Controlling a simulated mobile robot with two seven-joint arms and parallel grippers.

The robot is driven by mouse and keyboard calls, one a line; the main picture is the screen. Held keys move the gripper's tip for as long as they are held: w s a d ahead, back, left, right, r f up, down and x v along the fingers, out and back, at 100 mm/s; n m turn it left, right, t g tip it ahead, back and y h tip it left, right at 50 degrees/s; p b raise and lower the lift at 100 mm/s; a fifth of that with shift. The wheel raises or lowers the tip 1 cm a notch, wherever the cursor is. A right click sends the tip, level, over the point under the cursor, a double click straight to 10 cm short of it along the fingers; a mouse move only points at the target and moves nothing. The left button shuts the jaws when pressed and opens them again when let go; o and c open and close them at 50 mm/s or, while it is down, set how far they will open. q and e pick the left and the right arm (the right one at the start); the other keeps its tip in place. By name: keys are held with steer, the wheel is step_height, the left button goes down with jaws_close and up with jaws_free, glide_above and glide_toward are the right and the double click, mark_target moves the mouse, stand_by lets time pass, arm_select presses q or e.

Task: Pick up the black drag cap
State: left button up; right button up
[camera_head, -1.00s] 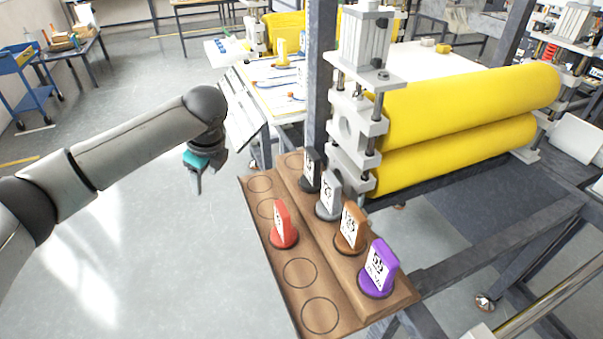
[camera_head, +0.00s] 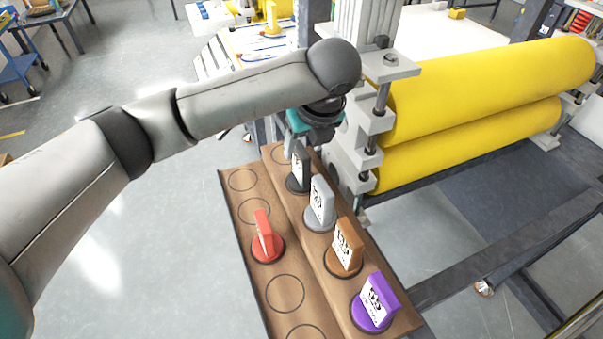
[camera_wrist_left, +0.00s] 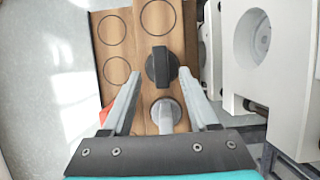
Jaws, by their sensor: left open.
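The black drag cap (camera_head: 299,170) stands upright in the upper row of the wooden rack (camera_head: 285,320), behind the grey cap (camera_head: 320,204). In the left wrist view the black cap (camera_wrist_left: 161,66) lies just ahead of the fingertips, roughly midway between them. My left gripper (camera_wrist_left: 160,72) is open with nothing held; in the head view it (camera_head: 292,145) is above the black cap, and its wrist partly hides the rack's far end. I cannot tell whether the fingers reach down around the cap. My right gripper is not in view.
Brown (camera_head: 345,248), purple (camera_head: 375,303) and red (camera_head: 265,238) caps also stand on the rack. Several empty round spots, such as one at the rack's front (camera_head: 285,292), are free. The metal roller mount (camera_head: 372,125) and yellow rollers (camera_head: 480,95) stand close right of the gripper.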

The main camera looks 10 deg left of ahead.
mark_target(299, 159)
arm_select(q)
steer(key=shift+x, duration=1.2)
steer(key=x, duration=0.4)
steer(key=shift+w+f, duration=0.15)
steer(key=shift+f, duration=0.05)
steer(key=shift+w+a+f, duration=0.1)
steer(key=shift+f, duration=0.15)
steer(key=shift+c, duration=0.2)
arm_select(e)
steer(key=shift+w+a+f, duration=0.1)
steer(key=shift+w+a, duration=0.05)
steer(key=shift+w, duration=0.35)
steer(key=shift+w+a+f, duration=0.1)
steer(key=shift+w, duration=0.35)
arm_select(q)
steer(key=c, duration=0.9)
jaws_close()
steer(key=shift+r, duration=0.1)
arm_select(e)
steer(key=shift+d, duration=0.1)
